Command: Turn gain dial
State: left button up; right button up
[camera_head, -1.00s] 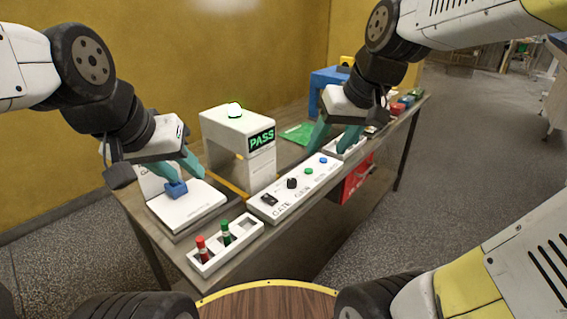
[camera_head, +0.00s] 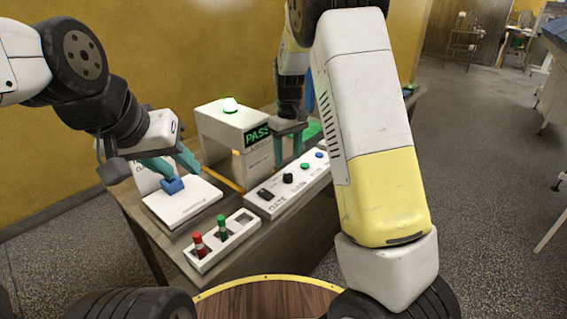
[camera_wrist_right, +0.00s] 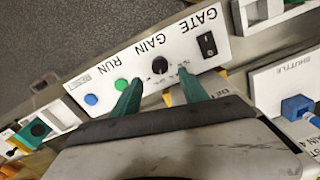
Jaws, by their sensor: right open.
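My right gripper (camera_head: 288,162) is open. In the right wrist view its teal fingers (camera_wrist_right: 162,86) are spread to either side of the dial's position, with a gap between them and the dial. My left gripper (camera_head: 184,172) is at the blue block (camera_head: 172,186) on the white shuttle plate (camera_head: 185,208). Its fingers look spread, with a gap at the right finger.
The panel also carries a black GATE switch (camera_wrist_right: 207,44), a green button (camera_wrist_right: 121,85) and a blue button (camera_wrist_right: 91,99). A white tester (camera_head: 225,130) showing PASS stands behind. A white tray (camera_head: 228,243) with red and green pieces is in front.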

aim_at(288, 175)
notch_tip(288, 175, down, 6)
jog(key=shift+f, duration=0.25)
grip_shut()
jog(key=shift+m, duration=0.4)
jog(key=m, duration=0.3)
jog(key=shift+m, duration=2.1)
